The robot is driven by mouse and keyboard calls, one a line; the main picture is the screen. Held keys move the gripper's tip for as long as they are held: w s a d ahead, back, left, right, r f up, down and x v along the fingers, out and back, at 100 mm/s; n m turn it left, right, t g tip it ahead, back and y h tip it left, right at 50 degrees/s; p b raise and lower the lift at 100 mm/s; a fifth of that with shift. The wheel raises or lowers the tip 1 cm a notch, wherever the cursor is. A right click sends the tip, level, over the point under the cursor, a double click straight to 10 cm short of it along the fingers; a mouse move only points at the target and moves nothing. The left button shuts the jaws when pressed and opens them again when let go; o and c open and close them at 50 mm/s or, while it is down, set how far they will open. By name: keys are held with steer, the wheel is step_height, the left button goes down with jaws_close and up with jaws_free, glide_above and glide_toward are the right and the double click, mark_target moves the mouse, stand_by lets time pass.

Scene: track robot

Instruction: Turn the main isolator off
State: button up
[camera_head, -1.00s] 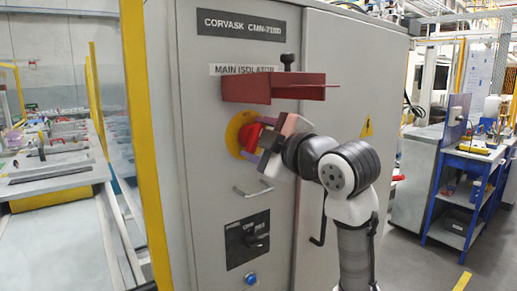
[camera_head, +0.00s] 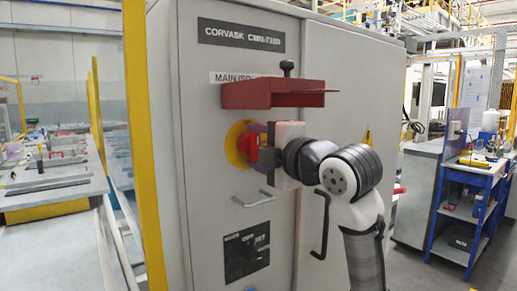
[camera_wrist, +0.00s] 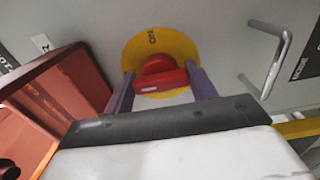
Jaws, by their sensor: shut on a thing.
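The main isolator is a red rotary knob (camera_head: 247,146) on a round yellow plate (camera_head: 234,154), on the front of a grey cabinet. My gripper (camera_head: 263,150) reaches it from the right. In the wrist view, the red knob (camera_wrist: 158,75) lies between the two purple fingers of my gripper (camera_wrist: 160,88), which is shut on it. The yellow plate (camera_wrist: 188,44) bears a small dark mark at its upper edge that I cannot read with certainty. In the head view, fingers and wrist hide part of the knob.
A dark red hood (camera_head: 262,95) juts out just above the knob and also fills the left of the wrist view (camera_wrist: 45,95). A yellow post (camera_head: 147,150) stands left.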

steer(key=o, duration=0.7)
steer(key=shift+c, duration=0.2)
steer(key=shift+s, duration=0.1)
steer(key=b+v, duration=0.2)
steer(key=v, duration=1.1)
steer(key=shift+s+d+b, duration=0.3)
steer(key=shift+b, duration=0.05)
